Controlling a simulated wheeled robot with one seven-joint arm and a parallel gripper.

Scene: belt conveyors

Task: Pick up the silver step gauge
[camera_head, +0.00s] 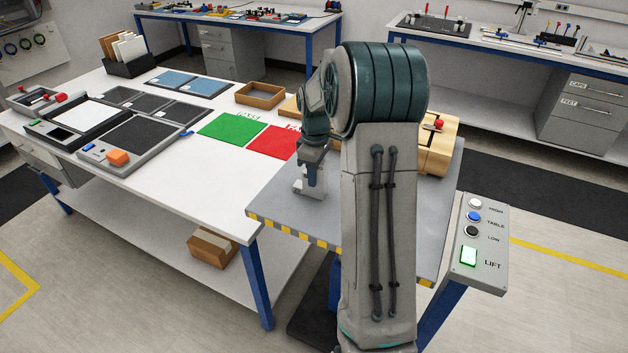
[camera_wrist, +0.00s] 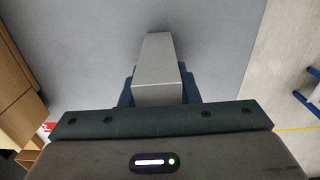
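The silver step gauge (camera_head: 309,189) is a plain light-grey metal block on the grey lift table, partly hidden by my gripper. In the wrist view the silver block (camera_wrist: 158,68) stretches away from the gripper body, its near end between the fingers. My gripper (camera_head: 313,172) points down over it. In the wrist view a dark blue finger of my gripper (camera_wrist: 159,92) shows on each side of the block, with no clear gap. Whether the fingers press on it cannot be told. The block seems to rest on the table; its underside is hidden.
The grey lift table (camera_head: 285,207) has a striped edge. A wooden box (camera_head: 438,146) with a red knob stands behind my arm. Left is a white bench (camera_head: 190,180) with a green mat (camera_head: 232,128), a red mat (camera_head: 273,142) and trays. A lift button panel (camera_head: 480,243) is at right.

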